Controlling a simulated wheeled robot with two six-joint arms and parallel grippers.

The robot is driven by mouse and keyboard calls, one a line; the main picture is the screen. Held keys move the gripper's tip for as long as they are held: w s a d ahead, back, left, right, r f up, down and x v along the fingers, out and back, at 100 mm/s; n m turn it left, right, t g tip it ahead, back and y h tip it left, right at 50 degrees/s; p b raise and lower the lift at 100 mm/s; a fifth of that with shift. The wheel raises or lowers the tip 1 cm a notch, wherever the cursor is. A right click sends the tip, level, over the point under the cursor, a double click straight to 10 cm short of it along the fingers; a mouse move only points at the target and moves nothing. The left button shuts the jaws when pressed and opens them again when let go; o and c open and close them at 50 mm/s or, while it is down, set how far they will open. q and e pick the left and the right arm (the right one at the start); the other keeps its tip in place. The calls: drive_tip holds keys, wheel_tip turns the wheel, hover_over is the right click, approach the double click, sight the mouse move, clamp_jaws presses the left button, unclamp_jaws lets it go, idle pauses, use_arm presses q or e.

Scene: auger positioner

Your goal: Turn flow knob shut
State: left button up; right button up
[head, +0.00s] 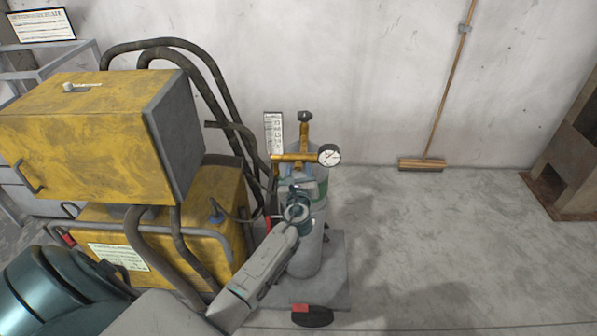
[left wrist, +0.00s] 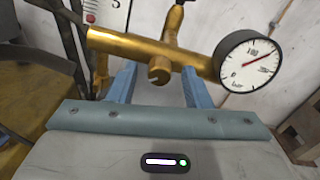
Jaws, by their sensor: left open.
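The flow knob (left wrist: 159,70) is a small round brass knob on the front of the brass regulator (left wrist: 115,43), centred in the left wrist view. The regulator also shows in the head view (head: 292,157), atop a grey gas cylinder (head: 305,260). My left gripper (left wrist: 160,80) is open, its two blue fingers on either side of the knob with visible gaps. I cannot tell how far the fingertips reach along it. In the head view the left gripper (head: 298,176) is just in front of the regulator, and the knob cannot be made out. My right gripper is out of view.
A round pressure gauge (head: 329,155) sits right of the regulator and a scaled flow tube (head: 274,133) left of it. A yellow welding machine (head: 90,130) with dark hoses (head: 205,75) stands left.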

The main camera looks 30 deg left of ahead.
use_arm(q)
clamp_jaws()
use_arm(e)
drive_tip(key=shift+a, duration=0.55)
use_arm(q)
drive_tip(key=shift+f, duration=0.1)
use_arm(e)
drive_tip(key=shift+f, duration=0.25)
